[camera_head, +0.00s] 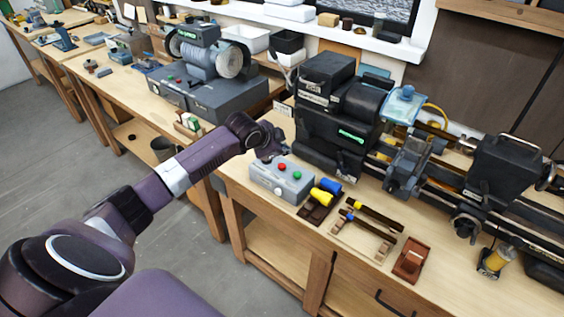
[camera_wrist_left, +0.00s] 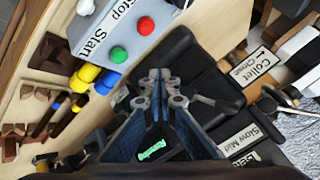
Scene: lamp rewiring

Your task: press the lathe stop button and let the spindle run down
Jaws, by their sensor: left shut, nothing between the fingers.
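The grey control box (camera_head: 270,183) sits on the bench's front left corner, with a red button (camera_head: 282,167) and a green button (camera_head: 297,175) on top. In the left wrist view the red button (camera_wrist_left: 146,25) is beside the word Stop and the green button (camera_wrist_left: 118,55) beside Start. My left gripper (camera_head: 272,151) is shut and empty at the box's far side; its fingertips (camera_wrist_left: 160,78) appear apart from both buttons. The black lathe (camera_head: 328,110) stands behind the box. A green lit sign on it reads Running (camera_wrist_left: 153,150). My right gripper is not in view.
Yellow and blue handled tools (camera_head: 321,196), a wooden frame (camera_head: 366,232) and a brown block (camera_head: 411,260) lie right of the box. A grinder (camera_head: 205,65) stands on the bench at left. The floor in front is clear.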

